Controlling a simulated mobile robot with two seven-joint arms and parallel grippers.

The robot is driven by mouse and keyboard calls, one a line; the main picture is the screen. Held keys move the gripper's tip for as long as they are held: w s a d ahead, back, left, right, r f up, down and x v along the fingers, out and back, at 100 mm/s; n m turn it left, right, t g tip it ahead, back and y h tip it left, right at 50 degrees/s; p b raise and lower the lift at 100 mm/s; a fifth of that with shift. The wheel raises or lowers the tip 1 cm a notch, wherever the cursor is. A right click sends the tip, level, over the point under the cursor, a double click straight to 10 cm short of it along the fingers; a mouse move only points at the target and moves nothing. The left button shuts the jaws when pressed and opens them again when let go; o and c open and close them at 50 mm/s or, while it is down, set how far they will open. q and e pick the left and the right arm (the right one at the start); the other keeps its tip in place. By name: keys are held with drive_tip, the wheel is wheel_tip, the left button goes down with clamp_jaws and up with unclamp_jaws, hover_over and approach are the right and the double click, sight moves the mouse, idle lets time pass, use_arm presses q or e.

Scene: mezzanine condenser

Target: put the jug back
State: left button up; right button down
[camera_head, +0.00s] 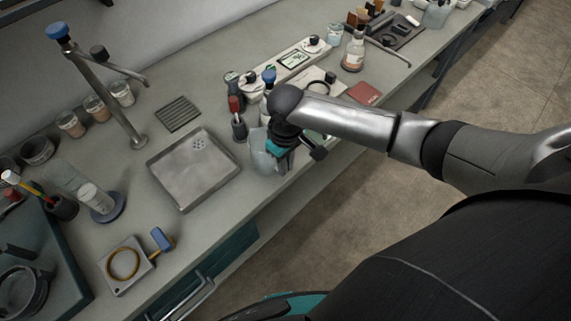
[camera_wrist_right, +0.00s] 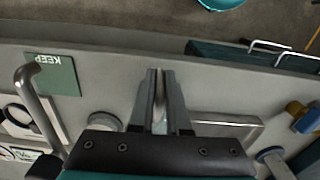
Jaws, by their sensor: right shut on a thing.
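A pale translucent jug (camera_head: 262,153) is at the counter's front edge, just right of the square metal sink (camera_head: 193,168). My right gripper (camera_head: 283,150) is against the jug's right side and partly covers it. In the right wrist view my right gripper (camera_wrist_right: 160,88) has its fingers close together on a narrow light piece, which I take to be the jug's handle. The jug's body cannot be made out there. Whether its base touches the counter is unclear. My left gripper is not in view.
A red-handled tool in a dark holder (camera_head: 237,120) stands close behind the jug. A tall tap (camera_head: 108,92) rises behind the sink. A red-brown pad (camera_head: 364,93) and a flask (camera_head: 354,52) are farther right. The sink is empty.

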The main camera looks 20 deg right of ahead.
drive_tip(key=shift+f, duration=0.15)
drive_tip(key=c, duration=0.9)
unclamp_jaws()
wheel_tip(320, 180, up, 12)
drive_tip(key=p, duration=0.1)
drive_tip(key=shift+r+p, duration=0.2)
drive_tip(key=shift+p, duration=0.15)
